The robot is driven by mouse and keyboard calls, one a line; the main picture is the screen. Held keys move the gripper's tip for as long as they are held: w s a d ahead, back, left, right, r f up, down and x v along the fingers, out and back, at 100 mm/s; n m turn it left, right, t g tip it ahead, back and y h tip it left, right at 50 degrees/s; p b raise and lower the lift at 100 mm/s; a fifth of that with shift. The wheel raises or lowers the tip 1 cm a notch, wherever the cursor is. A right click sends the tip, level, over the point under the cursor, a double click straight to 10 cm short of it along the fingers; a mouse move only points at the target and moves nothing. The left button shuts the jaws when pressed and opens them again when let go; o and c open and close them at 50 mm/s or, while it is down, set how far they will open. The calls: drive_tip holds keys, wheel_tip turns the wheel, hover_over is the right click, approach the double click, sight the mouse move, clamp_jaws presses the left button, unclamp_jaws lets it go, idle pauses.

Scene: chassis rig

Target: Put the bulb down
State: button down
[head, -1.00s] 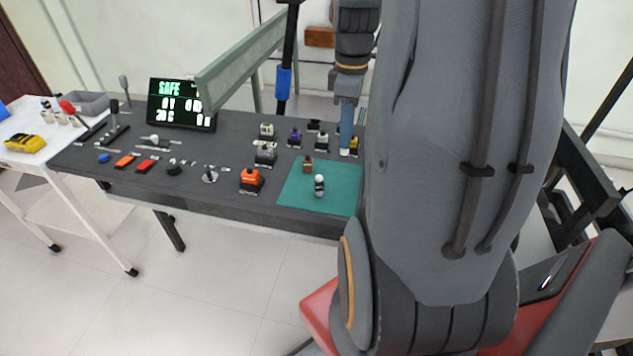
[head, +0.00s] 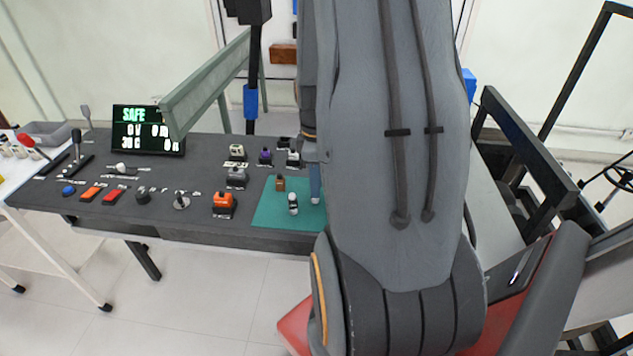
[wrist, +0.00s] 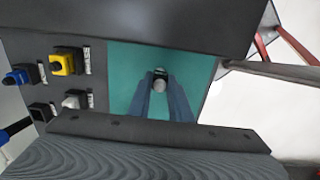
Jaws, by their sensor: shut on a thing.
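My gripper (wrist: 160,92) is shut on the bulb (wrist: 160,85), a small pale rounded piece with a dark part at its far end in the wrist view. The bulb is over the green mat (wrist: 122,62). In the head view the mat (head: 266,214) lies at the bench's right end, and my arm covers part of it. A blue-grey finger reaches down over the mat there, with a pale tip (head: 315,200) below it. I cannot tell whether the bulb touches the mat.
A small white-and-dark piece (head: 293,204) and a brown block (head: 280,184) stand on the mat, close left of my finger. An orange device (head: 223,203) sits left of the mat. A display (head: 147,130) reads SAFE. Yellow (wrist: 62,64) and blue (wrist: 18,76) parts sit beside the mat.

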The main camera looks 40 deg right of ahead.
drive_tip(key=shift+f, duration=0.15)
drive_tip(key=c, duration=1.6)
unclamp_jaws()
wheel_tip(320, 180, up, 12)
drive_tip(key=b, duration=0.2)
drive_tip(key=a+f+m, duration=0.1)
drive_tip(key=a+m, duration=0.1)
drive_tip(key=a, duration=0.6)
drive_tip(key=s+a+f+m, duration=0.1)
drive_tip(key=a+f+m, duration=0.1)
drive_tip(key=a, duration=0.6)
drive_tip(key=s+a+f+m+t, duration=0.1)
drive_tip(key=a+m, duration=0.3)
drive_tip(key=a, duration=0.4)
drive_tip(key=shift+s+a+f, duration=0.15)
drive_tip(key=shift+a+f, duration=0.05)
drive_tip(key=shift+f, duration=0.2)
